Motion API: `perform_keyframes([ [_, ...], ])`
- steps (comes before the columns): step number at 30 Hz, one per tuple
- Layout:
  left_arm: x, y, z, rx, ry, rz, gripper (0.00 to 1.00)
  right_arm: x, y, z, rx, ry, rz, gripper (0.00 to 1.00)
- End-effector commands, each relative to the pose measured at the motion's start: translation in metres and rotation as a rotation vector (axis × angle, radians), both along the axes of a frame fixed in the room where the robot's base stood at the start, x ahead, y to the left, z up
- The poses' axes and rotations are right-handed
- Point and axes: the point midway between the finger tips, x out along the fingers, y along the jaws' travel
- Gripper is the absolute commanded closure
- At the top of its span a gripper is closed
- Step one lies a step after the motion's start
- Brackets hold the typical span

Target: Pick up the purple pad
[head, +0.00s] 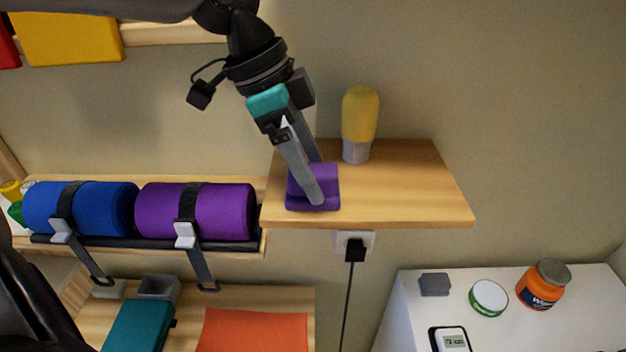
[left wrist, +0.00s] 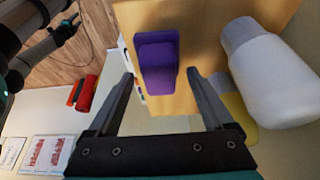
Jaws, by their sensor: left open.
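The purple pad (head: 331,185) lies on the wooden wall shelf (head: 410,190), near its left front corner. My left gripper (head: 318,180) reaches down over it from above, and one finger hides part of the pad in the head view. In the left wrist view the pad (left wrist: 158,55) shows ahead, between the lines of the two open fingers (left wrist: 160,75). The gripper is open and holds nothing; I cannot tell whether a finger touches the pad. A dark arm end, seemingly my right gripper (left wrist: 65,28), shows small and far off in the left wrist view.
A yellow bulb-shaped thing with a grey base (head: 360,122) stands behind the pad on the shelf, close to my left gripper. Blue (head: 98,208) and purple (head: 222,211) rolls lie strapped on a rack at left. The shelf's right part is clear.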

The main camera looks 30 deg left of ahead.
Motion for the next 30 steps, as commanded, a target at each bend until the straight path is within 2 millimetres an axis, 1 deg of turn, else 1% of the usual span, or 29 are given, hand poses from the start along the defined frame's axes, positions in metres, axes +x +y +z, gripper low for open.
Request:
perform_keyframes([
  [4,0.0013,-0.0030,-0.0084,0.001,0.001,-0.002,0.15,0.0007,0.0004,0.0008,0.000,-0.001,0.000,0.50],
  [12,0.0017,-0.0035,-0.0094,0.000,0.000,-0.001,0.15,0.0009,0.0008,0.0007,0.001,-0.002,0.000,0.50],
  [14,0.0017,-0.0035,-0.0093,0.000,0.000,-0.001,0.21,0.0008,0.0010,0.0007,0.001,-0.002,0.001,0.50],
  [30,0.0017,-0.0034,-0.0091,0.000,0.000,-0.001,0.81,0.0007,0.0028,0.0006,0.004,0.000,0.001,0.50],
])
